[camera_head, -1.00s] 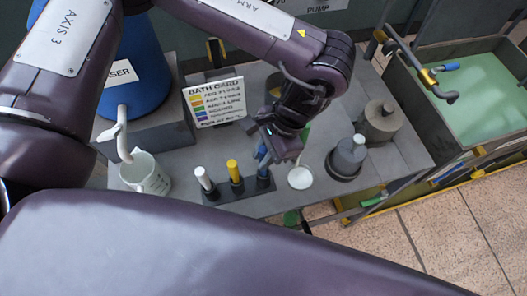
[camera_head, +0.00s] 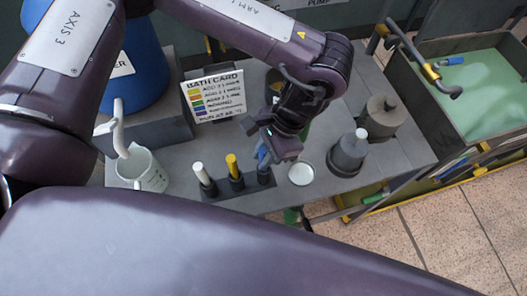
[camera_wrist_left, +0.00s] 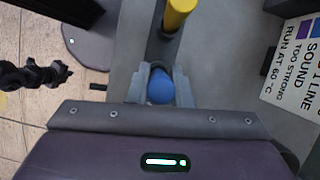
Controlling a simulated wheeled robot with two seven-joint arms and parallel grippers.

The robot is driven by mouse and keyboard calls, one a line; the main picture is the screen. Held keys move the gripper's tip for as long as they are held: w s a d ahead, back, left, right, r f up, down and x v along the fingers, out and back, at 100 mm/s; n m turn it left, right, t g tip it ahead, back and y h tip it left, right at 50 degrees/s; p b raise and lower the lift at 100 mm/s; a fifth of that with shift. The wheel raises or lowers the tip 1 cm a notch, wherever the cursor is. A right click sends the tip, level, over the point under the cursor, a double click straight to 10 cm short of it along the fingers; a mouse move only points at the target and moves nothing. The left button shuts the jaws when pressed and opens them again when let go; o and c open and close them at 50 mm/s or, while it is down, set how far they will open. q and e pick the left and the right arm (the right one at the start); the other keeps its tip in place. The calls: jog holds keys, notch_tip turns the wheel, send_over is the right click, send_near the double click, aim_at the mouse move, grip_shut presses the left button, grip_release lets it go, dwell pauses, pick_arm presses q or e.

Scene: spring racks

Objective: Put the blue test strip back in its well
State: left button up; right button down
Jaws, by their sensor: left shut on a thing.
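My left gripper (camera_head: 272,157) is shut on the blue test strip (camera_head: 262,152), over the right end of the dark rack (camera_head: 238,188). In the left wrist view, the blue strip's rounded top (camera_wrist_left: 160,88) sits between the two grey fingers. The strip looks roughly upright in line with the rack's right well. The gripper hides part of it, so I cannot tell how deep its lower end is. A white strip (camera_head: 201,174) and a yellow strip (camera_head: 233,166) stand in the rack to the left.
A white beaker (camera_head: 146,172) stands left of the rack, and the bath card (camera_head: 214,96) behind it. A small white-topped dish (camera_head: 301,174) and a grey bottle (camera_head: 347,154) stand to the right. A green-floored tray (camera_head: 480,92) lies at far right.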

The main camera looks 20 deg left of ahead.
pick_arm(q)
jog(key=shift+f, duration=0.15)
jog(key=o, duration=0.9)
jog(key=shift+o, duration=0.2)
jog(key=b+v, duration=0.1)
jog(key=v, duration=0.6)
jog(key=shift+r, duration=0.4)
jog(key=shift+w+d, duration=0.1)
